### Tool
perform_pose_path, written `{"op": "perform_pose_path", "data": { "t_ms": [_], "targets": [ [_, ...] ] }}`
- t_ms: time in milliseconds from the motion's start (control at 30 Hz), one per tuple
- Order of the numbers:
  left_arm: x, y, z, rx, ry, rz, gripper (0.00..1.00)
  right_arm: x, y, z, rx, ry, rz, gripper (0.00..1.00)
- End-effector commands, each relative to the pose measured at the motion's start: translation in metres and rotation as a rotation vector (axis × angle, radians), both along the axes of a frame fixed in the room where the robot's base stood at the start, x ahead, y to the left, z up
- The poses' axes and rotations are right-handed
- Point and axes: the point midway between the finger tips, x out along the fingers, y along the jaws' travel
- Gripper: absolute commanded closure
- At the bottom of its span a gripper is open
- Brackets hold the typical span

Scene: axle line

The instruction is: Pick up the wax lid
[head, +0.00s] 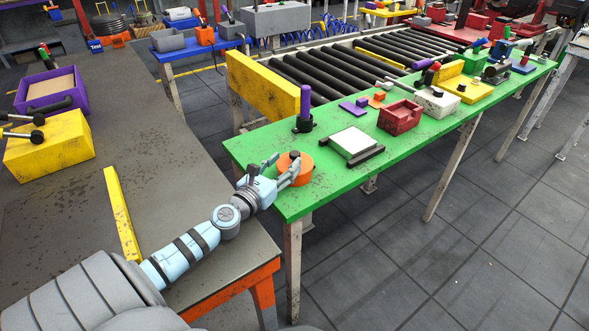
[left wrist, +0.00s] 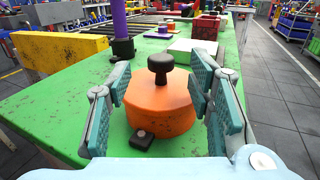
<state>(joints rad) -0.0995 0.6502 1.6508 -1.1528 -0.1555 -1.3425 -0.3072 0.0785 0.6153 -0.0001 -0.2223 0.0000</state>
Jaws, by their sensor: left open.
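The wax lid looks to be the round orange piece (left wrist: 160,105) with a black knob (left wrist: 161,66) on top. It stands near the front left corner of the green table (head: 335,183), and the orange piece also shows in the head view (head: 299,177), partly hidden by my fingers. I cannot tell a seam between a lid and a pot below. My left gripper (head: 284,166) is open, with a finger on each side of the orange piece. In the left wrist view its fingers (left wrist: 163,88) flank the piece and the knob stands between them, apart from both. My right gripper is not in view.
A small black block (left wrist: 141,140) sits just before the orange piece. Behind are a purple post in a black holder (head: 304,118), a white pad on a black stand (head: 354,144) and a red box (head: 400,117). A grey table (head: 165,140) lies left, across a gap.

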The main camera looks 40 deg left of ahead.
Motion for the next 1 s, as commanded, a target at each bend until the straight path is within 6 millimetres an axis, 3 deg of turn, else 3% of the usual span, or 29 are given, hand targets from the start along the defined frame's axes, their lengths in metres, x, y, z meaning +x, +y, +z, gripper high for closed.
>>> {"op": "perform_pose_path", "data": {
  "t_ms": [233, 467, 500, 800, 1000],
  "targets": [
    [0.044, 0.004, 0.004, -0.004, -0.002, 0.000, 0.53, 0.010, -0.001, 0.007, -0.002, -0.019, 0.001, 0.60],
    [0.052, 0.003, 0.003, -0.003, 0.001, -0.004, 0.53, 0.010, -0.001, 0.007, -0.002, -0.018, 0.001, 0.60],
    [0.052, 0.003, 0.003, -0.003, 0.001, -0.003, 0.54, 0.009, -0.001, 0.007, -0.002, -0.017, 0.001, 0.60],
    [0.052, 0.004, 0.003, -0.003, 0.000, -0.003, 1.00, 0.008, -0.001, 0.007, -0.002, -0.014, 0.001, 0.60],
    [0.052, 0.004, 0.003, -0.003, 0.000, -0.003, 1.00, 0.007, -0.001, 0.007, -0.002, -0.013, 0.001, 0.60]
  ]
}}
